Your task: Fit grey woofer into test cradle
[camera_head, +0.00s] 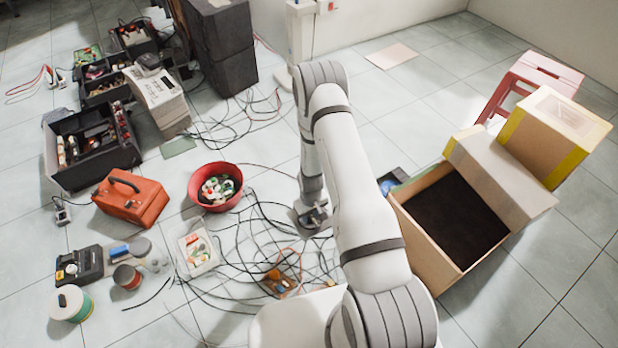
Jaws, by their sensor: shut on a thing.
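My gripper (313,218) is low over the floor near the middle, left of my white arm. It is shut on a small dark grey thing at its tip. This is probably the grey woofer, but the fingers hide most of it. I cannot clearly make out the test cradle. A dark box-like thing with a blue part (388,186) shows just right of my arm, partly hidden by it, and I cannot tell what it is.
Tangled black cables (235,255) lie around and below my gripper. A red bowl of small parts (215,203) and an orange toolbox (131,197) stand to the left. An open cardboard box (425,190) with a dark inside stands right of my arm. Bare tiles lie at the right front.

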